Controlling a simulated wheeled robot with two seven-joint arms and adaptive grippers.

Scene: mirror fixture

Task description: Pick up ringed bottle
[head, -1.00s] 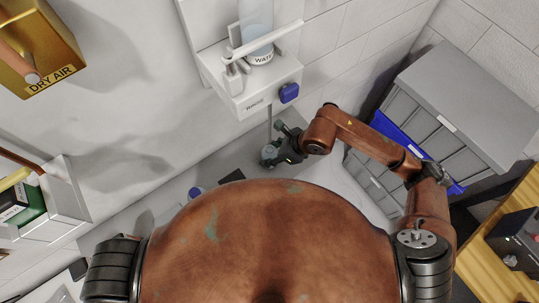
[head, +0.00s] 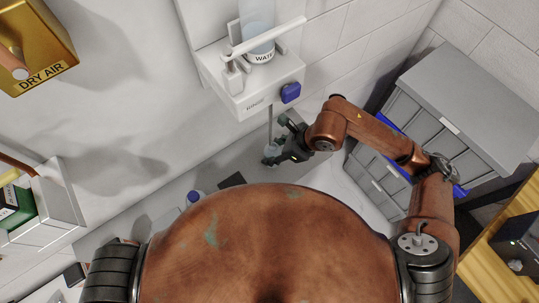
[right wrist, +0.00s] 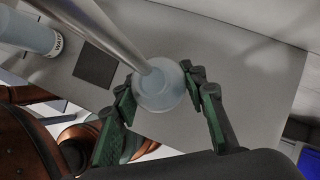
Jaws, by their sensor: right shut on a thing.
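The bottle (head: 271,153), pale and translucent, is below the thin metal tube of the rinse unit in the head view. In the right wrist view the bottle (right wrist: 161,88) is seen from above, between the dark green fingers, and the tube overlaps its top. I cannot make out a ring on it. My right gripper (head: 284,146) is shut on the bottle; its fingers also show in the right wrist view (right wrist: 160,98). Whether the bottle's base touches the grey counter cannot be told. My left gripper is not in view.
The rinse unit (head: 256,90) with a blue button (head: 290,92) hangs above the bottle. A blue-capped bottle (head: 195,197) and a dark square pad (head: 232,180) are on the counter to the left. Grey drawers (head: 430,128) stand close behind my right arm.

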